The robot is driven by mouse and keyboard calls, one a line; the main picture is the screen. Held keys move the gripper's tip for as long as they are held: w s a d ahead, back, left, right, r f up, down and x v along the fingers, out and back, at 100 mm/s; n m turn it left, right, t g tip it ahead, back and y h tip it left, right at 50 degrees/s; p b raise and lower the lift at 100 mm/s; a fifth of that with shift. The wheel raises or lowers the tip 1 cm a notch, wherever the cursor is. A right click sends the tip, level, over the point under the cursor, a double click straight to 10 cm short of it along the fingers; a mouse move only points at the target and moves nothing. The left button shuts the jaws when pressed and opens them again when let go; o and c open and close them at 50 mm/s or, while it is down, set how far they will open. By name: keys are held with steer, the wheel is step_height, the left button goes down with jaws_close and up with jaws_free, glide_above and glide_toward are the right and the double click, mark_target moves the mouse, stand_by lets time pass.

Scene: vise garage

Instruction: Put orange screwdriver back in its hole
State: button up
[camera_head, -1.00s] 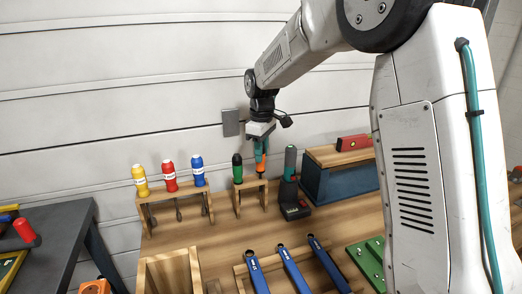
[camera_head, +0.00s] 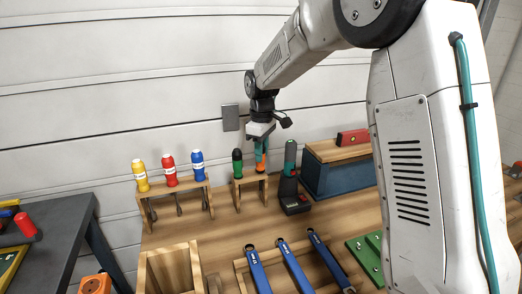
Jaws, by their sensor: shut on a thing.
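The orange screwdriver (camera_head: 260,163) has an orange handle and stands about upright over the right part of a small wooden rack (camera_head: 251,183). My gripper (camera_head: 261,144) is above it, with its teal fingers shut on the handle. The handle's lower end is at the rack's top board. The shaft and the hole are too small or hidden to make out. A green screwdriver with a black top (camera_head: 237,164) stands in the same rack, just left of the orange one.
A teal and black cordless drill (camera_head: 291,180) stands close right of the rack. A longer rack (camera_head: 174,190) at left holds yellow, red and blue screwdrivers. Blue wrenches (camera_head: 291,262) and a wooden box (camera_head: 170,268) are in front. A blue toolbox (camera_head: 340,177) stands farther right.

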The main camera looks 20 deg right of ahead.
steer(key=shift+f, duration=0.35)
stand_by(0.3)
steer(key=o, duration=1.4)
steer(key=shift+r, duration=0.1)
steer(key=shift+r, duration=3.45)
